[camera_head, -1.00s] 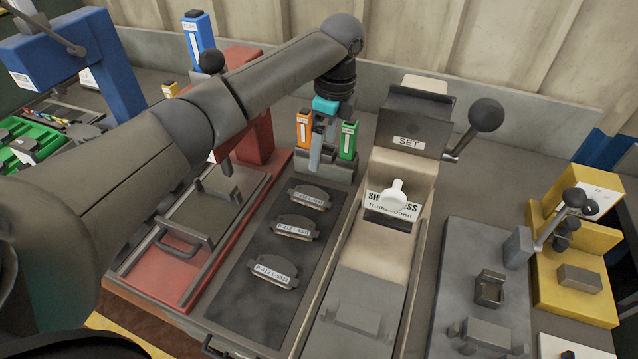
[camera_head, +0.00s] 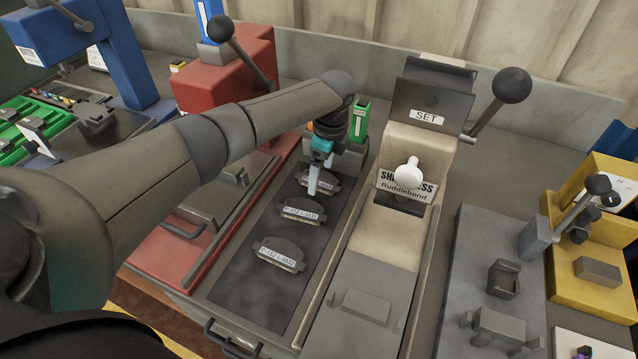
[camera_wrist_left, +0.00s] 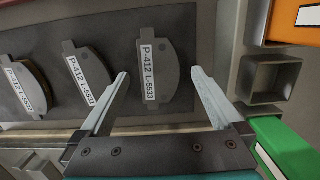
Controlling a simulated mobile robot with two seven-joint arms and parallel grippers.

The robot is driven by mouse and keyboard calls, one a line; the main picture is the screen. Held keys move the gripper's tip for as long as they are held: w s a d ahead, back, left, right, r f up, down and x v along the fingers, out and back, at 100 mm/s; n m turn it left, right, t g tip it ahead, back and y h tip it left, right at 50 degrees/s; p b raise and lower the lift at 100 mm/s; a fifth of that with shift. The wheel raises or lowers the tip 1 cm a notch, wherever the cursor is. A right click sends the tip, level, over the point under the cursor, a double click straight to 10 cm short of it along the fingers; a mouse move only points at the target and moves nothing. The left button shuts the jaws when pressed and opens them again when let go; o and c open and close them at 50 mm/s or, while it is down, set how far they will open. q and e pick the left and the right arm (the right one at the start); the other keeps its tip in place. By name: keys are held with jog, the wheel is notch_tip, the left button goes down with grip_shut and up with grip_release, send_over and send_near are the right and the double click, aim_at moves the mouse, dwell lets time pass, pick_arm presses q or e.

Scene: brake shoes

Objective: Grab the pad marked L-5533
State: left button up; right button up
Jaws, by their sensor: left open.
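Three dark brake pads with white labels lie in a row on a black mat (camera_head: 240,290). In the left wrist view the pad nearest my gripper (camera_wrist_left: 176,75) reads P-412 L-5533; it is the far pad (camera_head: 328,184) in the head view, partly hidden by my gripper. The middle pad (camera_wrist_left: 97,70) has last digits I cannot read surely; it also shows in the head view (camera_head: 300,210). The end pad (camera_wrist_left: 31,87) seems to read L-5532; it is the front pad (camera_head: 279,252) in the head view. My left gripper (camera_wrist_left: 160,73) is open, its fingers on either side of the L-5533 pad's near end.
A green box (camera_head: 359,120) and an orange box (camera_wrist_left: 296,22) stand in a grey holder (camera_wrist_left: 270,78) close beside the gripper. A red press (camera_head: 235,75) is to the left. A cream press (camera_head: 420,150) marked SET is to the right.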

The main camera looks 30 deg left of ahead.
pick_arm(q)
jog(key=shift+f, duration=0.45)
grip_shut()
dwell(0.6)
